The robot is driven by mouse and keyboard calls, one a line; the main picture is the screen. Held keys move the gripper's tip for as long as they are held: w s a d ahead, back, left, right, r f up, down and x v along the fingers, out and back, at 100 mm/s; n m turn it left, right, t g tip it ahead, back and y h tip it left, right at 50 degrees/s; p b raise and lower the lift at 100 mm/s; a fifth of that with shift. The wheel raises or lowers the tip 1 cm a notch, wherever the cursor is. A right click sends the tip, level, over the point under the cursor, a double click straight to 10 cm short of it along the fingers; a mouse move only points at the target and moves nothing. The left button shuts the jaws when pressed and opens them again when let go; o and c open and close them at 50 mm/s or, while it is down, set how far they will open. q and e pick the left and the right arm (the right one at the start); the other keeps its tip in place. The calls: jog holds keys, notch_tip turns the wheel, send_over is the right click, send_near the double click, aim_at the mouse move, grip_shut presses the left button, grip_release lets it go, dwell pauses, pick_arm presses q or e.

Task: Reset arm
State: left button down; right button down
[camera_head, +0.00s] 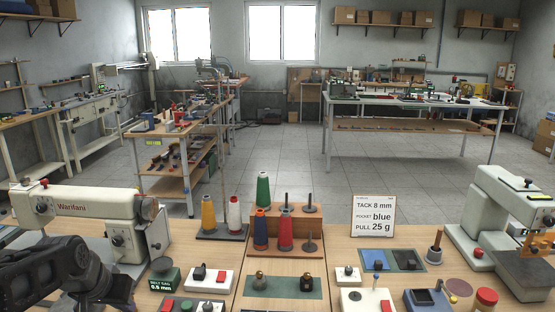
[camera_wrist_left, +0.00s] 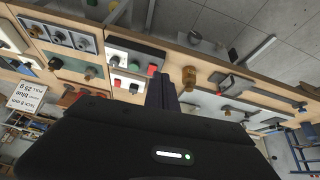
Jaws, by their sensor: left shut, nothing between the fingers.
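My left arm (camera_head: 62,268) reaches in from the lower left of the head view, dark and bent, in front of the cream sewing machine marked Warifani (camera_head: 85,208). In the left wrist view my left gripper (camera_wrist_left: 162,82) shows as a dark finger pair, shut and empty, with the bench top behind it. From the pictures I cannot tell its height above the bench. My right arm and gripper are not in view.
Some bare wood (camera_head: 325,240) shows near the middle.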

pick_arm(q)
jog(key=w+d+f+t+h, duration=0.1)
jog(key=w+d+f, duration=0.4)
jog(key=f, duration=0.5)
jog(key=s+d+f+n+h, duration=0.1)
jog(key=s+d+f, duration=0.2)
jog(key=d+f, duration=0.35)
jog(key=s+d+f+n+h, duration=0.1)
jog(key=s+d+f, duration=0.1)
jog(key=d+f, duration=0.45)
jog(key=s+d+f+g, duration=0.2)
jog(key=s+d+f, duration=0.2)
jog(key=s, duration=0.3)
jog(key=s+d+f+g, duration=0.2)
jog(key=s+d+f, duration=0.2)
jog(key=s+f, duration=0.3)
jog(key=s+d+f+m+g+h, duration=0.1)
jog(key=s+d+f+g, duration=0.1)
jog(key=s+f, duration=0.3)
jog(key=s+d, duration=0.1)
jog(key=s, duration=0.2)
jog(key=shift+s+d+f, duration=0.15)
jog(key=shift+d+f, duration=0.1)
jog(key=shift+d, duration=0.15)
